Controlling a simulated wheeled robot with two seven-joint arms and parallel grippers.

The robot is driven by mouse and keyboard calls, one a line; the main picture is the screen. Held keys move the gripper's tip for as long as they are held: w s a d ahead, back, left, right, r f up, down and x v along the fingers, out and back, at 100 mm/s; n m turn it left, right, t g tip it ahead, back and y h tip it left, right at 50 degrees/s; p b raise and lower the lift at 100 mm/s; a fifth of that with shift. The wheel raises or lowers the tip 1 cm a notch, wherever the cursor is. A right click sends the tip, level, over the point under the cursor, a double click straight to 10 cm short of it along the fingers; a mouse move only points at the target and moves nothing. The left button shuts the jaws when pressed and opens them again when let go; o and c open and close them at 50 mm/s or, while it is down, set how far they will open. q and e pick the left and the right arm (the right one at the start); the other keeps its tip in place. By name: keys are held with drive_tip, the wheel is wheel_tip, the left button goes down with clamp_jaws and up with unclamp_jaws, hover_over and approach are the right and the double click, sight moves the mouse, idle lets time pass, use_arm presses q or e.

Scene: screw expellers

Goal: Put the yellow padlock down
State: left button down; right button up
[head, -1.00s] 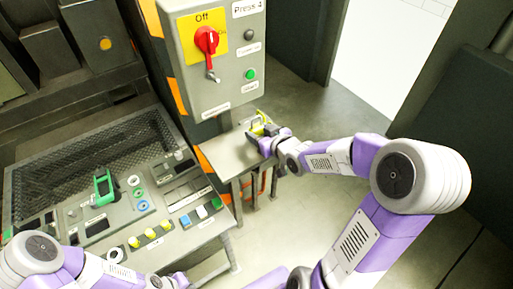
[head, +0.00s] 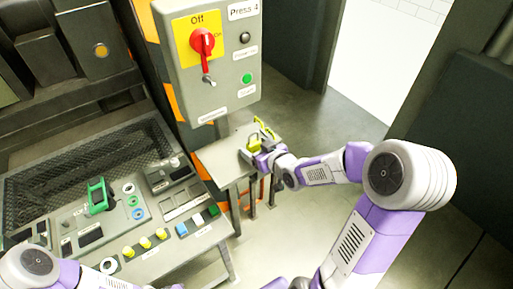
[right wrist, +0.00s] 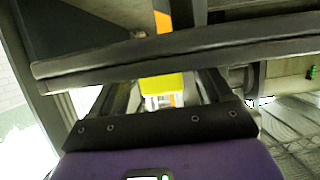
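The yellow padlock (head: 254,142) is at my right gripper (head: 257,150), over the small grey shelf (head: 217,158) below the switch box. In the right wrist view the yellow padlock (right wrist: 164,84) fills the gap between the two fingers of my right gripper (right wrist: 167,88), which look shut on it. The shelf's dark edge (right wrist: 190,58) crosses that view just beyond the fingers. I cannot tell whether the padlock touches the shelf. My left arm shows at the lower left of the head view, but its fingers are out of frame.
A grey switch box (head: 222,100) with a red rotary switch (head: 202,41) stands above the shelf. A yellow-green looped thing (head: 265,130) is at the shelf's far right end. A control panel (head: 150,215) with buttons and a green handle (head: 97,196) lies left. The shelf's left part is bare.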

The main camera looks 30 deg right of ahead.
drive_tip(key=shift+r, duration=0.2)
drive_tip(key=a+b+v, duration=0.1)
drive_tip(key=b+v, duration=0.2)
drive_tip(key=v, duration=0.9)
drive_tip(key=shift+d, duration=0.45)
drive_tip(key=shift+f, duration=0.1)
